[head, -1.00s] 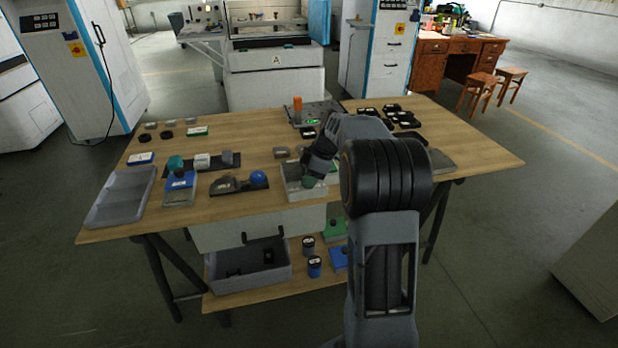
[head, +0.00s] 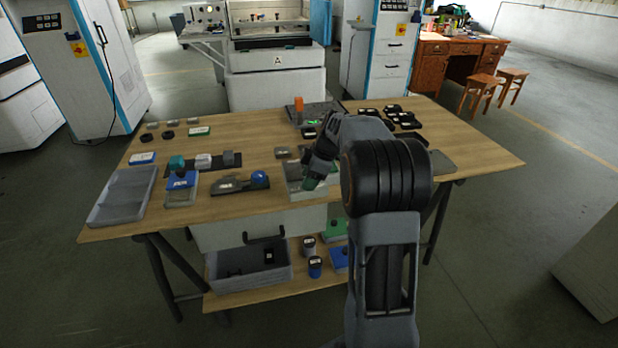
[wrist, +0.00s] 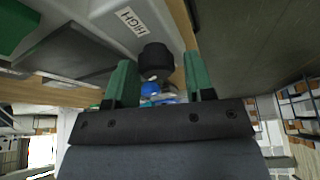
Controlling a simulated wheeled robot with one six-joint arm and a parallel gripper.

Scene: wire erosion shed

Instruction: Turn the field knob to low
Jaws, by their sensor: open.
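A round black knob (wrist: 156,60) stands out from a light grey unit (wrist: 95,18) in the wrist view. A white label reading HIGH (wrist: 130,20) is beside it on the unit. I cannot see a low label or which way the knob points. My gripper (wrist: 160,68) is open, with one green finger to each side of the knob in that view; whether they touch it I cannot tell. In the head view my gripper (head: 311,183) is low over the pale grey unit (head: 293,188) at the table's front edge, and my arm hides the knob.
The wooden table (head: 232,210) holds a grey tray (head: 118,198) at left and a dark fixture with a blue ball (head: 258,176) left of the gripper. Several black pieces (head: 400,116) and an orange-topped device (head: 299,104) lie behind my arm. The right table end is mostly clear.

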